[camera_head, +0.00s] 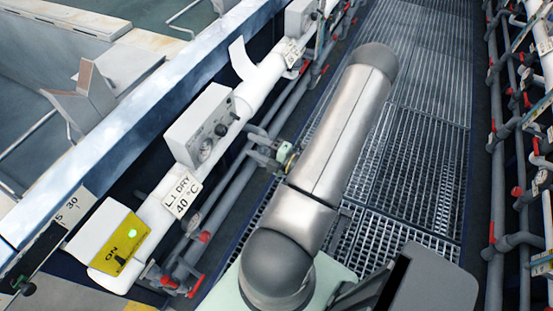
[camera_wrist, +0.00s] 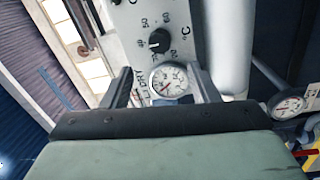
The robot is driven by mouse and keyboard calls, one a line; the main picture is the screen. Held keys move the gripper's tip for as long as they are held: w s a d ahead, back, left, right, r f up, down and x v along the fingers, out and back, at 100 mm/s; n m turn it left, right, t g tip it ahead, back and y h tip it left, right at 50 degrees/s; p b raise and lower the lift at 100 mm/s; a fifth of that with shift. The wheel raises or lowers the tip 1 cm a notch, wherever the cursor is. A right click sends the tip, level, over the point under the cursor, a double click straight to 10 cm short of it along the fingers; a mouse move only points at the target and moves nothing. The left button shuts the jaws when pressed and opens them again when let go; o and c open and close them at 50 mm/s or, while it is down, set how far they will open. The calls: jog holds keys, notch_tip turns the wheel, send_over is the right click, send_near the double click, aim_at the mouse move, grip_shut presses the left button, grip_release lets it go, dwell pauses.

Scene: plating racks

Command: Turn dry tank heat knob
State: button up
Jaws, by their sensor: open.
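A white control box (camera_head: 196,118) is mounted on the rail along the tank edge. It bears a small black knob (camera_head: 221,130) and a round gauge (camera_head: 205,150). In the wrist view the black knob (camera_wrist: 158,41) sits amid a printed temperature scale, with the round gauge (camera_wrist: 169,79) just below it. My gripper (camera_wrist: 163,82) is open and empty, its two fingers framing the gauge, with the knob beyond the fingertips. In the head view my gripper (camera_head: 253,145) is to the right of the box, apart from it. I cannot read the knob's exact setting.
A label reading L1 DRY 40 °C (camera_head: 182,193) and a yellow ON panel (camera_head: 119,243) are on the same rail. Pipes with red valve handles (camera_head: 205,237) run below it. A second gauge (camera_wrist: 289,105) is at right in the wrist view. Grating floor (camera_head: 420,150) is clear.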

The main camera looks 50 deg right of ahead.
jog(key=s+d+b, duration=0.1)
jog(key=s, duration=0.6)
jog(key=shift+s+f, duration=0.25)
jog(key=shift+s, duration=0.05)
